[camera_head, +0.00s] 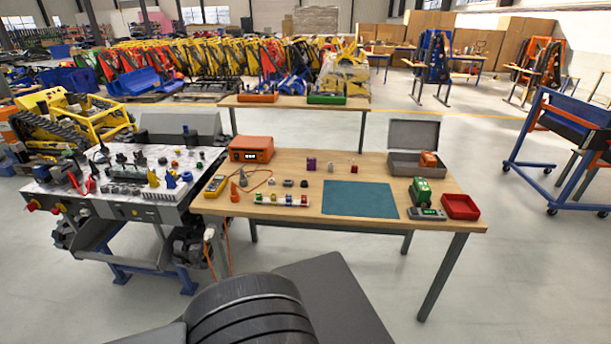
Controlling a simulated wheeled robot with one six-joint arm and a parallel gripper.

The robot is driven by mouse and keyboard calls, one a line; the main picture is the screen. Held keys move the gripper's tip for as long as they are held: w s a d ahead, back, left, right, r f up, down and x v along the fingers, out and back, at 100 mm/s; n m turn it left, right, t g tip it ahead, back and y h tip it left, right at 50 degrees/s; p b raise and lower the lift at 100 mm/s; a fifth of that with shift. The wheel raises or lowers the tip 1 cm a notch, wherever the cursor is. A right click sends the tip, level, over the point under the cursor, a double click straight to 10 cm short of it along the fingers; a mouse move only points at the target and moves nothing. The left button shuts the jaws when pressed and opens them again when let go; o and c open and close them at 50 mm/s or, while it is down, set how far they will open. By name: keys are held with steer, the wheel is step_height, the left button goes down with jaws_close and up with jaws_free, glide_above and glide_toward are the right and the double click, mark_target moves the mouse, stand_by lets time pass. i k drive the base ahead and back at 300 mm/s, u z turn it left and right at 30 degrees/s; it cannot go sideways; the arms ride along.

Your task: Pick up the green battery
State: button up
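The green battery (421,190) is a small, blocky, dark-and-light green object near the right end of the wooden workbench (300,165). It stands at or on the back of a flat grey device with a green display (427,214); I cannot tell whether it rests on it. My gripper is not in view.
A red open bin (460,206) stands close to the battery's right. A teal mat (360,200) lies to its left. Behind is an open grey case (405,163) with an orange item. An orange box (250,149) and several small parts fill the left side.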

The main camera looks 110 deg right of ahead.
mark_target(421, 189)
steer(key=z, duration=4.7)
steer(key=i, duration=1.65)
